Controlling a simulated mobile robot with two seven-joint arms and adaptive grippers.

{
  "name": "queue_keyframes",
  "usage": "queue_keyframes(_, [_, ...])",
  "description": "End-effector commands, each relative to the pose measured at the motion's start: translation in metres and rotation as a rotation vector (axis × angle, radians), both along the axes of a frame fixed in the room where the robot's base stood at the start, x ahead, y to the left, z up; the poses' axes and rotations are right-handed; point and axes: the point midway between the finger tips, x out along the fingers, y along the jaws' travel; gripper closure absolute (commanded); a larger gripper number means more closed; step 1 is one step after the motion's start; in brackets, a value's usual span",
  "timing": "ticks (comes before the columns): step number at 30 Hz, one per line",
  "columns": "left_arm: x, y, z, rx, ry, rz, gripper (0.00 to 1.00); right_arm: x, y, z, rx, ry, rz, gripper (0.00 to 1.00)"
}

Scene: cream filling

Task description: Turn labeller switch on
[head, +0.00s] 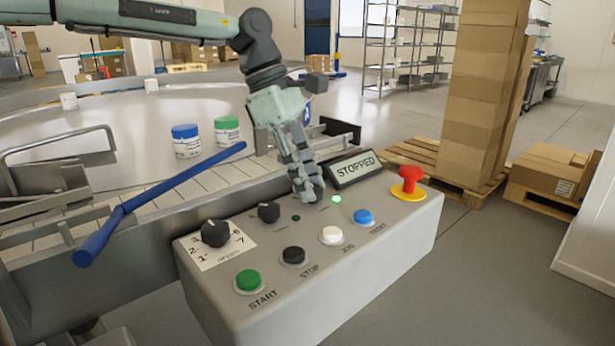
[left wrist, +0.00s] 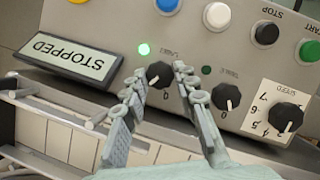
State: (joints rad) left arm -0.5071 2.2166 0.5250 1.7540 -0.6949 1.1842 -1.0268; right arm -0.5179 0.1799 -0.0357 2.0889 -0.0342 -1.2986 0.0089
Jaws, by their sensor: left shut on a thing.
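The labeller switch (left wrist: 160,74) is a small black knob beside a lit green lamp (left wrist: 144,49) in the left wrist view. Its pale mark seems to point off the 0 printed by it. My left gripper (head: 311,193) is shut on this switch, one finger on each side, and hides it in the head view. The fingers also show in the left wrist view (left wrist: 158,82). The similar table knob (left wrist: 226,97) next to it points at its 0, with a dark lamp beside it. My right gripper is not in view.
The grey control box (head: 350,255) also bears a speed dial (head: 215,233), several push buttons, a red emergency stop (head: 408,180) and a display (head: 355,168) reading STOPPED. Jars with blue (head: 186,140) and green (head: 228,131) lids stand behind.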

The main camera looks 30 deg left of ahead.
Motion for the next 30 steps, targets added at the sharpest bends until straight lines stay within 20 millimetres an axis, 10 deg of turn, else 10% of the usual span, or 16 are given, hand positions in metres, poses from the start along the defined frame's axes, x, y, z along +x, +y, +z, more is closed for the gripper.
queue_keyframes(6, [0.000, 0.000, 0.000, 0.000, -0.002, -0.001, 1.00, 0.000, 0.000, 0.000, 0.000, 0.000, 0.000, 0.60])
queue_keyframes(7, [0.000, 0.000, 0.000, 0.001, -0.001, -0.001, 0.71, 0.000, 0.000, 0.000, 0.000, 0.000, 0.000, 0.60])
queue_keyframes(12, [0.000, 0.000, 0.000, 0.000, -0.001, -0.001, 0.51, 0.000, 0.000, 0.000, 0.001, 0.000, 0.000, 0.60])
queue_keyframes(23, [0.000, 0.002, 0.005, 0.000, -0.003, 0.001, 0.51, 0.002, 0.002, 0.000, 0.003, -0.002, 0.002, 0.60])
queue_keyframes(30, [-0.002, 0.018, 0.044, 0.000, -0.007, 0.002, 0.51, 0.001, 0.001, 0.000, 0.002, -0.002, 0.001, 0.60])
